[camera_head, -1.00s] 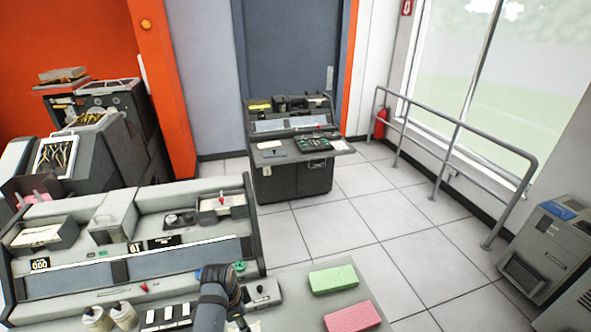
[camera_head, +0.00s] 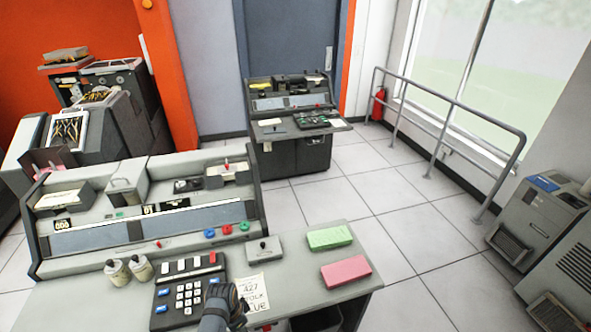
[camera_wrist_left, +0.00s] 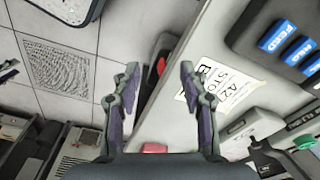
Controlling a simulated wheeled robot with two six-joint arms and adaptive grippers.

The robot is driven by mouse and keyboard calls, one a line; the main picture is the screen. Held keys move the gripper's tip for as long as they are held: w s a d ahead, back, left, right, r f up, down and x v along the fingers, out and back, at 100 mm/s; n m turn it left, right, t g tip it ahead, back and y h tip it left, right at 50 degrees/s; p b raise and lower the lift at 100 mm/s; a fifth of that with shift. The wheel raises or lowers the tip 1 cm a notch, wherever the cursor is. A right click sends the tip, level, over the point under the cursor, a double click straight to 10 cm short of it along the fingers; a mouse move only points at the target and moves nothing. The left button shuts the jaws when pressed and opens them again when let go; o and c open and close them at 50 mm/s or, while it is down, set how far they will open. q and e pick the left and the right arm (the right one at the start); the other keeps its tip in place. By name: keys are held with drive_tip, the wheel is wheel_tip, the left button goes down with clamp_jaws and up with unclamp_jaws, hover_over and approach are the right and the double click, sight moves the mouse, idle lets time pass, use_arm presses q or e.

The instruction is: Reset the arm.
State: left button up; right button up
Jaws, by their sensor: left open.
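My left arm (camera_head: 222,308) comes in from the bottom edge of the head view, over the desk, between the keypad and a white note. The fingers of my left gripper cannot be made out there. In the left wrist view my left gripper (camera_wrist_left: 160,95) is open, with its two fingers apart and nothing between them. Beyond them lie the desk's edge and the floor. The note (camera_wrist_left: 210,85) and blue keys (camera_wrist_left: 278,36) show at the right of that view. My right gripper is in neither view.
The grey desk (camera_head: 300,270) carries a keypad (camera_head: 186,292), a handwritten note (camera_head: 254,290), a green block (camera_head: 330,237) and a pink block (camera_head: 346,271). A console with coloured buttons (camera_head: 209,233) stands behind. Tiled floor (camera_head: 420,225) is free to the right, before a railing (camera_head: 455,125).

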use_arm(q)
drive_tip(key=s+a+f+n+y+b, duration=0.1)
drive_tip(key=s+a+f+n, duration=0.2)
drive_tip(key=s+f, duration=0.65)
drive_tip(key=s+a+f+n+b, duration=0.25)
drive_tip(key=s+f, duration=0.35)
drive_tip(key=f, duration=0.6)
drive_tip(key=s+a+f+n, duration=0.2)
drive_tip(key=s+a+f, duration=0.1)
drive_tip(key=s, duration=0.6)
drive_tip(key=s+a+f+n, duration=0.2)
drive_tip(key=s+a+f, duration=0.1)
drive_tip(key=s, duration=0.6)
drive_tip(key=shift+f+t+y, duration=0.3)
drive_tip(key=shift+f, duration=0.6)
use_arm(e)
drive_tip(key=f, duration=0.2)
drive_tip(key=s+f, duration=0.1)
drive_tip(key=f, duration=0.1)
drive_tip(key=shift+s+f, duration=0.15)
